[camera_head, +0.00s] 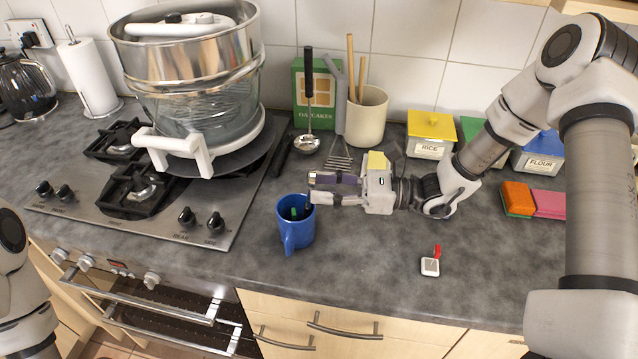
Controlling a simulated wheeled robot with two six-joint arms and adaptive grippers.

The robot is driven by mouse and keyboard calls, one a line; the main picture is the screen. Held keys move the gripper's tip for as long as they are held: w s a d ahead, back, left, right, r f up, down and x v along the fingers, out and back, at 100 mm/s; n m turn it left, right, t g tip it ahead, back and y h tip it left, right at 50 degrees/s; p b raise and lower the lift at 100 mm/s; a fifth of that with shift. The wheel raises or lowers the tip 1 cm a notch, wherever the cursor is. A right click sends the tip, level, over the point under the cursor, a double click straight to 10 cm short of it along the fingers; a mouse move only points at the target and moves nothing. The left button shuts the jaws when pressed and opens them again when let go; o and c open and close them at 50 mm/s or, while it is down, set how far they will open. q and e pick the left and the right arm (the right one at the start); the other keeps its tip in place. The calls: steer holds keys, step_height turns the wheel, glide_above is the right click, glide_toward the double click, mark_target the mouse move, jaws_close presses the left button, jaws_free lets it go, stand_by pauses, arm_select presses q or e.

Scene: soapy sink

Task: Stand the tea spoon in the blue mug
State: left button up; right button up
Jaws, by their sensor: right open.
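The blue mug (297,234) stands upright on the grey worktop, its handle toward the front. A small green piece and a dark, thin piece show at its mouth; I cannot tell whether either is the tea spoon. No tea spoon can be clearly made out elsewhere. My right gripper (312,188) comes in from the right, pointing left, with its fingertips at the mug's upper right rim. It is open, and I see nothing clearly held between its fingers. Whether it touches the mug is unclear. Part of my left arm shows at the left edge, with its gripper out of view.
The hob (165,225) with a large steel and glass pot (190,90) fills the left. Behind stand a utensil crock (366,117), a ladle (307,143) and the rice box (431,137). Sponges (548,204) lie right. A white-and-red item (430,266) lies in front; worktop around it is clear.

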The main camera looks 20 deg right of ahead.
steer(key=d+p, duration=0.1)
steer(key=s+d+r+p, duration=0.1)
steer(key=d, duration=0.1)
steer(key=s+d+p, duration=0.1)
steer(key=d+p, duration=0.1)
steer(key=shift+s+r, duration=0.2)
steer(key=shift+s, duration=0.05)
stand_by(0.3)
steer(key=shift+a+f, duration=0.1)
stand_by(0.3)
